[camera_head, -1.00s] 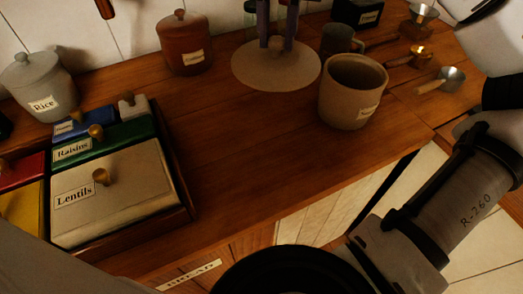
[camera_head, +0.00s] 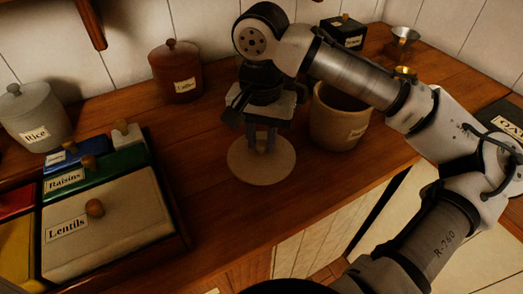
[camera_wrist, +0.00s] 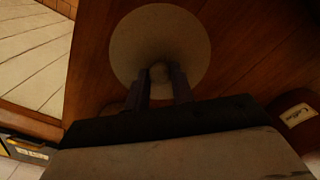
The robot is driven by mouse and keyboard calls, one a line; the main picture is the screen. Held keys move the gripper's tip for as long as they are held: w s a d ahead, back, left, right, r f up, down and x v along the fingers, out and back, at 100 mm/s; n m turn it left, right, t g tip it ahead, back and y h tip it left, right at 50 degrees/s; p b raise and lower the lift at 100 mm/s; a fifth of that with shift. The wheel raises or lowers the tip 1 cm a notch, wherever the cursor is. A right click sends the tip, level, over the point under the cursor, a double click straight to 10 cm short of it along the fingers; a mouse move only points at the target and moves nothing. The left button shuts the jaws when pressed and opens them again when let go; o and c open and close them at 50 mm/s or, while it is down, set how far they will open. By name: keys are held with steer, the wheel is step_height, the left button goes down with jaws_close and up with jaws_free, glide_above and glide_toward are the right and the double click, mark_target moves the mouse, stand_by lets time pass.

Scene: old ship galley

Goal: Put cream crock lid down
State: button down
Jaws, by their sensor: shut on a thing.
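The cream crock lid (camera_head: 262,171) is a round, flat, pale disc with a small knob. In the head view it is over the wooden counter, left of and in front of the open cream crock (camera_head: 335,122). My gripper (camera_head: 262,143) points down and is shut on the lid's knob. In the wrist view the lid (camera_wrist: 188,45) lies beyond my gripper (camera_wrist: 160,82), with the knob between its fingers. I cannot tell whether the lid touches the counter. The crock stands upright, partly hidden behind my arm.
The box rack with the Lentils box (camera_head: 110,235) and Raisins box (camera_head: 82,178) is at left. The Rice crock (camera_head: 33,120) and brown Coffee crock (camera_head: 175,72) stand behind. A black canister (camera_head: 343,33) and metal scoops (camera_head: 404,37) are at back right. Counter (camera_head: 215,215) in front is clear.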

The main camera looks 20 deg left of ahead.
mark_target(262, 154)
steer(key=shift+f, duration=2.2)
steer(key=shift+f, duration=0.2)
steer(key=c, duration=1.2)
jaws_free()
step_height(262, 154, up, 12)
steer(key=shift+r, duration=0.2)
